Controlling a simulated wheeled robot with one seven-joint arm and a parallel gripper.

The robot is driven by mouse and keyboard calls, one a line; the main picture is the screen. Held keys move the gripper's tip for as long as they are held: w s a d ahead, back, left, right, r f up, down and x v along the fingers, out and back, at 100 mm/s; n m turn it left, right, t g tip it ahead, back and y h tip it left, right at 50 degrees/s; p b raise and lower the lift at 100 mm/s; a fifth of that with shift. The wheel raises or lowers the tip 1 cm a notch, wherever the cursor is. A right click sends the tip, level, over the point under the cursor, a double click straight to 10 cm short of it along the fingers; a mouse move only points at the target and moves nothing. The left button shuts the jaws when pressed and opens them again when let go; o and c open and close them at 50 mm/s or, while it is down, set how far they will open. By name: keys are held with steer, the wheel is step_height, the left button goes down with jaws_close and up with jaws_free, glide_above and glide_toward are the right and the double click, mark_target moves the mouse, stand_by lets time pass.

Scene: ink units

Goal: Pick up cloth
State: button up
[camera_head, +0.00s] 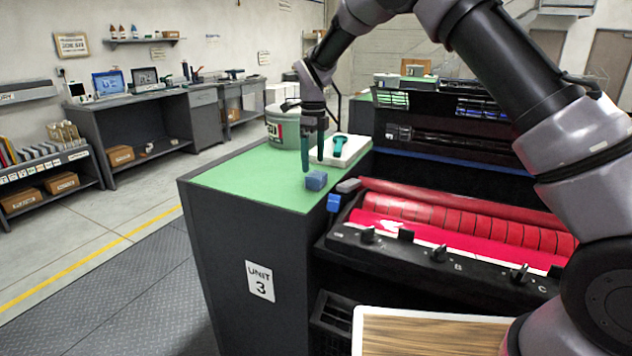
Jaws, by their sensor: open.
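A small blue folded cloth (316,181) lies on the green top (255,172) of the dark cabinet marked UNIT 3. My gripper (313,164) points down just above and behind the cloth, its two dark fingers apart with nothing seen between them. The left fingertip appears close to the cloth's upper left edge. I cannot tell whether it touches.
A white block (352,150) with a teal-handled tool (339,145) sits right behind my gripper. A grey-green bucket (284,128) stands at the back. Red rollers (455,215) and a knobbed black panel (430,252) lie to the right. The green top's left part is clear.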

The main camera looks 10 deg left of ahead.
mark_target(316, 174)
steer(key=shift+d+f, duration=0.2)
steer(key=shift+f, duration=1.2)
steer(key=shift+d+f, duration=0.2)
steer(key=shift+f, duration=1.15)
steer(key=c, duration=1.2)
